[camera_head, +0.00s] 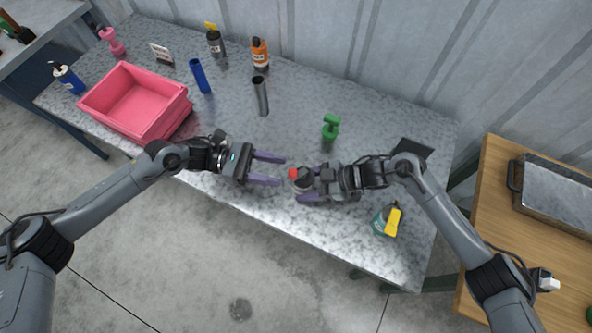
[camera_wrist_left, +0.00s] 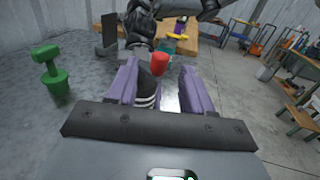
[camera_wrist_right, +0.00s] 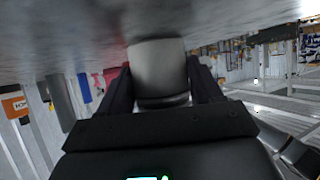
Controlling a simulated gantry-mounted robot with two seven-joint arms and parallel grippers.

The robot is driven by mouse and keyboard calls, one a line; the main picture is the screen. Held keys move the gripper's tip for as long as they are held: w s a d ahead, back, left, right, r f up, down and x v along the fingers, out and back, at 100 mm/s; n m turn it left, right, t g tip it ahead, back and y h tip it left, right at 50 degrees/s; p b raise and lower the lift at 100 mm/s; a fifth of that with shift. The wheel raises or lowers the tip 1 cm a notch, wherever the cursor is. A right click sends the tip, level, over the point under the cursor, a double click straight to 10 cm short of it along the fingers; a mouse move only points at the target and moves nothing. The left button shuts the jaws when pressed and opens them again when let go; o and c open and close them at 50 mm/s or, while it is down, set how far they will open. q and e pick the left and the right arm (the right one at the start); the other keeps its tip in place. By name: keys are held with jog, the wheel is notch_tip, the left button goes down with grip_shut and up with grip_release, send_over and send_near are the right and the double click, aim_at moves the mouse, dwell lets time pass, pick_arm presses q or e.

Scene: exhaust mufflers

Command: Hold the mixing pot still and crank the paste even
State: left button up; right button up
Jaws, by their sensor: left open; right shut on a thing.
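A dark grey pot (camera_head: 305,184) with a red knob (camera_head: 293,173) on top appears to be the mixing pot. It is near the table's front edge, in my right gripper (camera_head: 300,188), which is shut on its body. In the right wrist view its grey side (camera_wrist_right: 158,72) fills the space between the fingers. My left gripper (camera_head: 281,170) is open, its fingers pointing at the pot from the left. In the left wrist view the red knob (camera_wrist_left: 160,63) and light-banded body (camera_wrist_left: 147,92) show between and beyond the open fingers. The paste inside is hidden.
A green pump-like item (camera_head: 330,128) stands behind the grippers. A teal container with a yellow top (camera_head: 387,220) stands at the front right. A pink bin (camera_head: 138,98), dark tube (camera_head: 261,97), blue tube (camera_head: 200,76) and several bottles occupy the left and back.

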pick_arm(q)
jog(key=shift+s+d, duration=0.15)
jog(key=shift+d, duration=1)
jog(key=shift+s+d, duration=0.2)
jog(key=shift+d, duration=1)
jog(key=shift+s+d, duration=0.15)
jog(key=shift+d, duration=1)
grip_shut()
jog(key=shift+w+a+m+g, duration=0.1)
jog(key=shift+m+g, duration=0.7)
jog(key=shift+g, duration=0.4)
grip_release()
